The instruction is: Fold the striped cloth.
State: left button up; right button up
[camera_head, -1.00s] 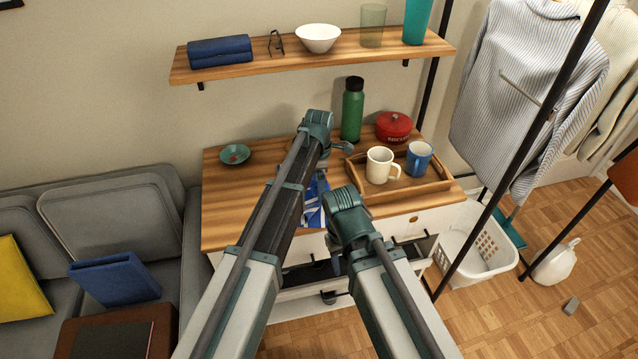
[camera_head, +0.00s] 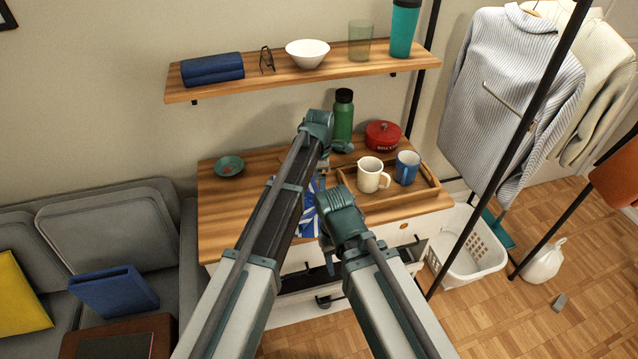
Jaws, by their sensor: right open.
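The striped cloth (camera_head: 309,212), blue and white, lies near the front edge of the wooden desk top (camera_head: 225,215). My two arms hide much of it, so its full outline and any folds cannot be made out. My right gripper (camera_head: 328,262) shows only in part below its wrist, in front of the desk's edge and near the cloth; it is open, with nothing seen in it. My left arm reaches over the desk, past the cloth. Its gripper (camera_head: 341,147) is mostly hidden by the wrist, and its jaws cannot be read.
A wooden tray (camera_head: 433,188) holds a white mug (camera_head: 369,175) and a blue mug (camera_head: 407,168). Behind are a green bottle (camera_head: 343,116) and red pot (camera_head: 383,135). A teal dish (camera_head: 229,166) stands left, with bare wood around it. A shelf (camera_head: 280,76) hangs above.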

pick_arm(q)
notch_tip(320, 180, up, 5)
jog(key=p, duration=0.3)
jog(key=shift+f, duration=0.2)
pick_arm(e)
notch_tip(320, 180, up, 5)
jog(key=shift+f, duration=0.2)
